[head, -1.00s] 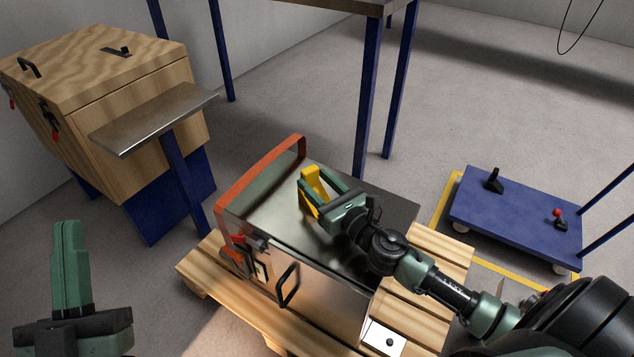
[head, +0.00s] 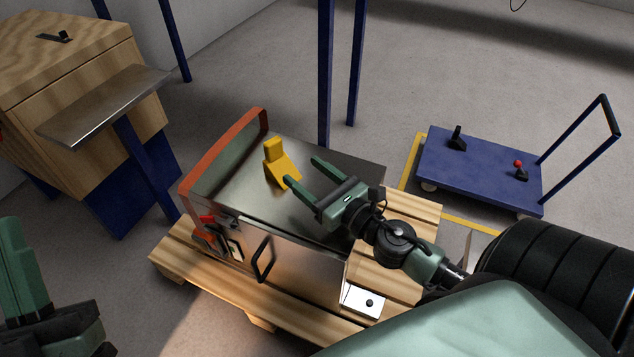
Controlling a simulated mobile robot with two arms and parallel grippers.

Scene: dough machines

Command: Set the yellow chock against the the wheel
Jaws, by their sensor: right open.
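The yellow chock (head: 278,163) stands on the flat steel top of the machine (head: 335,160), towards its orange-red handle bar. My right gripper (head: 300,174) is open and empty just right of the chock, its two fingers pointing at it. The near fingertip is close to the chock's lower end; I cannot tell whether they touch. A wheel (head: 429,187) shows under the near left corner of the blue cart (head: 480,170) on the floor at the right. My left gripper (head: 20,270) is partly in view at the left edge; its jaw opening cannot be made out.
The machine stands on a wooden pallet (head: 400,290). Yellow floor tape (head: 410,165) runs around the cart, which has a tall push handle (head: 609,115). Blue table legs (head: 325,80) stand behind the machine. A wooden cabinet (head: 90,110) with a steel shelf is at the left.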

